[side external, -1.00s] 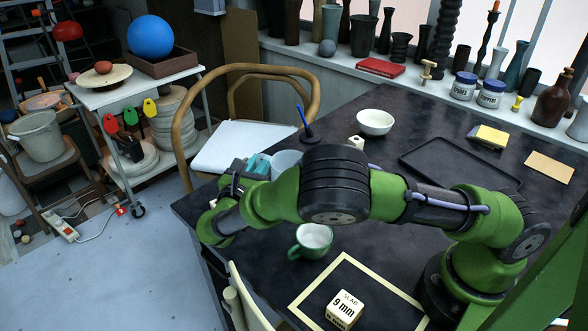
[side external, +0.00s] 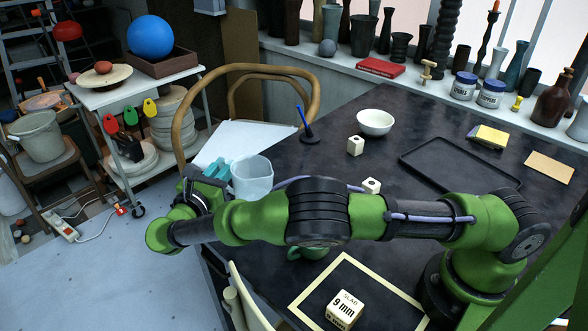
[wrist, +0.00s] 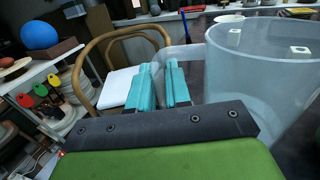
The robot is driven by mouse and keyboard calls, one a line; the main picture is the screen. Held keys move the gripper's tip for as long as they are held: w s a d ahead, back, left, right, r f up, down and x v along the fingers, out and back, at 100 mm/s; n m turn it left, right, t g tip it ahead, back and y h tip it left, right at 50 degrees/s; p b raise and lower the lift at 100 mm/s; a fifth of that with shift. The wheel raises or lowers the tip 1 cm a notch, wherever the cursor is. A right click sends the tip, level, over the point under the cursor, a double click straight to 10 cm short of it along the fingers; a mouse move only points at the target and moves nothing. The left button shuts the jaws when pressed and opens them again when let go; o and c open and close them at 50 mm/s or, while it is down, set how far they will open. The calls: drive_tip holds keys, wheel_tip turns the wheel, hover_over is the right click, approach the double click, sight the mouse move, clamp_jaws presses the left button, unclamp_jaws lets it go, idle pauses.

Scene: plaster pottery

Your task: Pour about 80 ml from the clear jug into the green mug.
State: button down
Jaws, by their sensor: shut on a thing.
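The clear jug (side external: 253,178) stands close to upright near the table's left edge, past my arm. I cannot tell whether it touches the table, and its liquid level does not show. In the wrist view the jug (wrist: 262,85) fills the right side. My gripper (side external: 216,170) is on the jug's left; its teal fingers (wrist: 160,88) are shut on the jug, apparently at its handle side. The green mug (side external: 306,254) stands on the table, nearer the camera and right of the jug. My arm covers most of the mug, including its opening.
A cream-outlined square (side external: 345,262) with a "SLAB 9 mm" block (side external: 345,308) lies in front. Two white cubes (side external: 355,146) (side external: 371,186), a white bowl (side external: 375,122) and a black tray (side external: 455,168) are beyond my arm. A wooden chair (side external: 300,72) stands behind the jug.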

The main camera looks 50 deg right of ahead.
sight(238, 167)
drive_tip(key=shift+s, duration=0.1)
drive_tip(key=shift+s+d+f+m, duration=0.1)
drive_tip(key=shift+s+f+m, duration=0.3)
drive_tip(key=shift+m, duration=0.4)
drive_tip(key=shift+s+m, duration=0.2)
drive_tip(key=shift+m, duration=0.1)
drive_tip(key=shift+s+d+r+m+h, duration=0.2)
drive_tip(key=shift+s+r+m+h, duration=0.3)
drive_tip(key=shift+s+r+m, duration=0.4)
drive_tip(key=shift+s+d+r+m, duration=0.2)
drive_tip(key=shift+s+r+m, duration=0.25)
drive_tip(key=shift+s+m, duration=0.45)
drive_tip(key=shift+s+d+r+m+h, duration=0.15)
drive_tip(key=shift+s+r+m+h, duration=0.05)
drive_tip(key=shift+s+m, duration=0.35)
drive_tip(key=shift+s+d+r+m+h, duration=0.1)
drive_tip(key=shift+s+r+m+h, duration=0.1)
drive_tip(key=shift+s+m, duration=0.35)
drive_tip(key=shift+s+d+r+m+g+h, duration=0.15)
drive_tip(key=shift+s+m, duration=0.15)
drive_tip(key=shift+m, duration=0.35)
drive_tip(key=shift+s+m+g+h, duration=0.1)
drive_tip(key=shift+s+m+g, duration=0.15)
drive_tip(key=shift+m, duration=0.35)
drive_tip(key=shift+s+d+r+m+g+h, duration=0.1)
drive_tip(key=shift+s+m, duration=0.25)
drive_tip(key=shift+m, duration=0.3)
drive_tip(key=shift+s+r+m, duration=0.15)
drive_tip(key=shift+s+m, duration=0.1)
drive_tip(key=shift+m, duration=0.15)
